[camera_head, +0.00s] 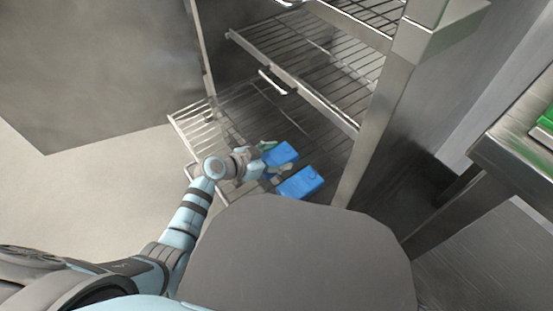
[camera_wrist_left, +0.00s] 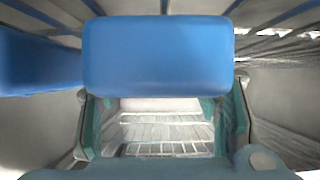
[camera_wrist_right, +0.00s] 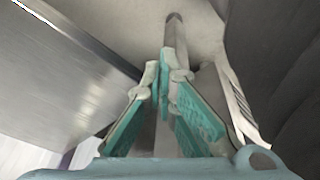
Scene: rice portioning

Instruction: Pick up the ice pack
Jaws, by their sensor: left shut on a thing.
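A blue ice pack (camera_head: 281,153) is between the fingers of my left gripper (camera_head: 270,160), which is shut on it over the lowest wire shelf. In the left wrist view this blue block (camera_wrist_left: 158,57) fills the upper middle, with a finger on each side. I cannot tell whether it touches the shelf. A second blue ice pack (camera_head: 300,183) lies beside it, nearer to me; it also shows at the left edge of the left wrist view (camera_wrist_left: 35,62). My right gripper (camera_wrist_right: 162,75) is shut and empty in the right wrist view; the head view does not show it.
The lowest wire shelf (camera_head: 190,122) sticks out of a steel cabinet. More wire shelves (camera_head: 270,50) are above it, with a steel post (camera_head: 372,150) on the right. An open steel door (camera_head: 90,70) stands left. A steel table (camera_head: 510,150) at right bears a green object (camera_head: 546,119).

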